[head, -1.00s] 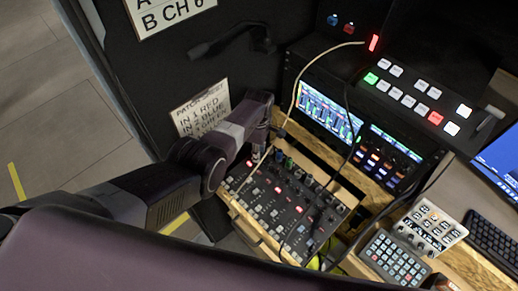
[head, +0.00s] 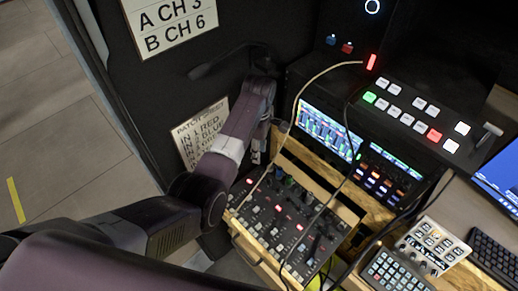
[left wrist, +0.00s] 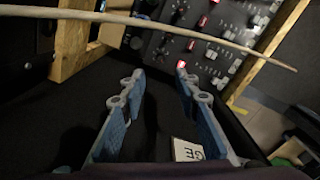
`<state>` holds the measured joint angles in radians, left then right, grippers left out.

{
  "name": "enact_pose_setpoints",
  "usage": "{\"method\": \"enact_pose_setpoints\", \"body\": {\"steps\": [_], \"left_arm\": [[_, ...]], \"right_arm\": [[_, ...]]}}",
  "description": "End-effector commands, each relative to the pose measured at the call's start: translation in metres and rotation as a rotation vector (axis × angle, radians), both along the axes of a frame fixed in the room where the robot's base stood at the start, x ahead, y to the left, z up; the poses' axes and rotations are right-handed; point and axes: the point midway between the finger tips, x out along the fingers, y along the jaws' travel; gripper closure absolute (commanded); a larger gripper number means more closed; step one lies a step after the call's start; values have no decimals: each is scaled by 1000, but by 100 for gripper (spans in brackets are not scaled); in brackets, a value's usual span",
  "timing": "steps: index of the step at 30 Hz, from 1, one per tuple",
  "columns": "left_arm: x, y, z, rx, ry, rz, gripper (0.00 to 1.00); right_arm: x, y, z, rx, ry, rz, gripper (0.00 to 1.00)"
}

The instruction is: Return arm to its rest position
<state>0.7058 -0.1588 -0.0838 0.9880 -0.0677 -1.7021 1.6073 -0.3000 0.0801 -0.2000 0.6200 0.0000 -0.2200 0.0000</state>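My left arm comes in from the left, bends at a dark elbow and reaches up beside the black wall. My left gripper (head: 258,148) points down between the wall and the mixer (head: 290,222), partly hidden by the forearm. In the left wrist view its two blue fingers (left wrist: 158,84) are apart, with nothing between them. A beige cable (head: 298,92) runs from a red-lit plug (head: 371,62) down to the mixer. It also crosses the left wrist view (left wrist: 150,20) beyond the fingertips. My right gripper is not in view.
A patch sheet (head: 198,128) hangs on the wall behind my forearm. A lit screen (head: 328,128), a switcher panel (head: 415,108), a keypad (head: 396,270) and a keyboard (head: 494,258) stand to the right. A dark cable (head: 346,112) hangs over the mixer. Open floor lies at left.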

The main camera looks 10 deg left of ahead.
Motion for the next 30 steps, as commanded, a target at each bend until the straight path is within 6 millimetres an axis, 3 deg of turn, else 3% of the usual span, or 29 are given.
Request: {"method": "enact_pose_setpoints", "body": {"steps": [6,22,26,30], "left_arm": [[0,0,9,-1,1,0,71],[-2,1,6,-1,-2,-10,71],[-16,10,-9,-3,-15,-78,71],[-48,28,-33,2,-49,-239,71]], "right_arm": [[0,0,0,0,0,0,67],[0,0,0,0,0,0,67],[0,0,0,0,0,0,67],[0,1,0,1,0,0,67]]}}
